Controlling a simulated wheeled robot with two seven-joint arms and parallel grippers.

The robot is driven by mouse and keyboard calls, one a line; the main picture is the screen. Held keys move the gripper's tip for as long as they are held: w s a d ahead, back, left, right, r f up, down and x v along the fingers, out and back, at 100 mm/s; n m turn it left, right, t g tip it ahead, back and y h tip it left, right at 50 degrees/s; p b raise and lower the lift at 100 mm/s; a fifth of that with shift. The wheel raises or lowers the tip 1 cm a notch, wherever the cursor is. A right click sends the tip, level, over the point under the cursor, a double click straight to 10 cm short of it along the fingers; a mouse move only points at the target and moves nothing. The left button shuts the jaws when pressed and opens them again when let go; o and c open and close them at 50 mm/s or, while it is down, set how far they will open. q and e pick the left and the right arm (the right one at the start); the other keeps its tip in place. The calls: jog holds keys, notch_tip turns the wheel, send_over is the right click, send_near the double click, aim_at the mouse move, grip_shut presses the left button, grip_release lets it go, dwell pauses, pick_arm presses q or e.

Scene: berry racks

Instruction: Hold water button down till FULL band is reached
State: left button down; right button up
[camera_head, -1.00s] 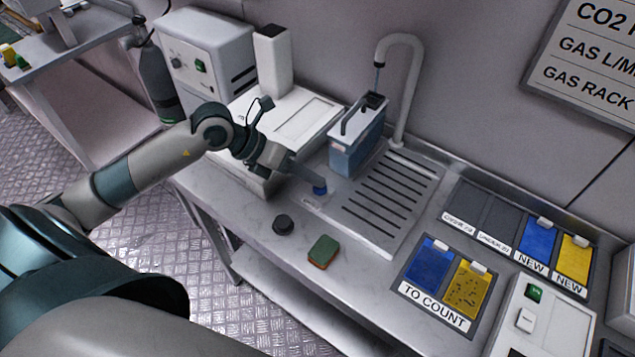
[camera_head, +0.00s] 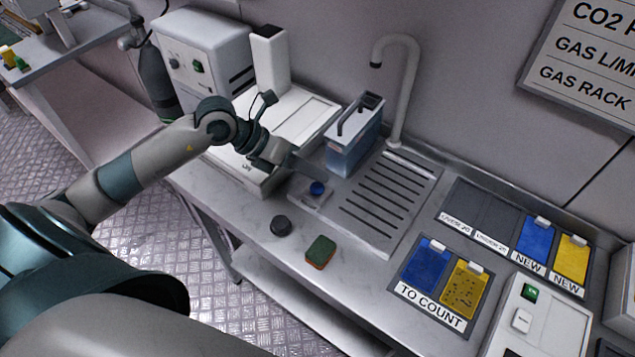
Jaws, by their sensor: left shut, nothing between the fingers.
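The blue water button (camera_head: 317,188) sits on a small plate at the left edge of the sink's drain board. My left gripper (camera_head: 308,170) is shut and empty, just above and behind the button, apart from it. A bluish clear tank (camera_head: 352,150) with a dark top and handle stands upright on the drain board. The grey curved tap (camera_head: 412,75) has its spout above the tank, and no stream shows below it. The tank's band marks and exact water level are too small to read. My right gripper is not in view.
A dark round knob (camera_head: 281,225) and a green-brown sponge (camera_head: 320,252) lie on the bench front. A white device (camera_head: 290,108) stands behind my left gripper. Blue and yellow cards (camera_head: 427,263) lie in a labelled tray at right. The slotted drain board (camera_head: 400,225) is mostly clear.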

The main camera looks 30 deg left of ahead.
aim_at(313, 185)
pick_arm(q)
jog(key=shift+s+r, duration=0.1)
jog(key=shift+r, duration=0.15)
jog(key=shift+r+p, duration=1.75)
jog(key=shift+r, duration=0.7)
jog(key=shift+a, duration=0.1)
